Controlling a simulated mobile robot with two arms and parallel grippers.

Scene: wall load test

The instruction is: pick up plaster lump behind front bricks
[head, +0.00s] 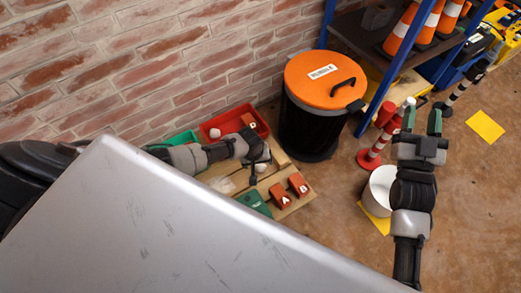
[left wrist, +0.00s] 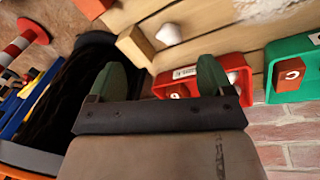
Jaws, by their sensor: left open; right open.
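A white plaster lump (left wrist: 168,34) lies on the wooden board, next to a wooden block (left wrist: 135,46). It is partly hidden behind my left gripper in the head view. My left gripper (left wrist: 161,78) is open and empty; the lump shows beyond its fingertips, roughly between them in the picture. In the head view the left gripper (head: 258,162) hangs over the board behind two red-orange front bricks, one marked A (head: 279,195) and another (head: 298,184) to its right. My right gripper (head: 421,121) is open and empty, away to the right above the floor.
A red bin (head: 228,124) by the wall holds a brick and another white lump. A green bin (left wrist: 297,62) holds a brick marked C. A black bin with an orange lid (head: 322,75), a red-white post (head: 378,145) and a white bucket (head: 381,190) stand right.

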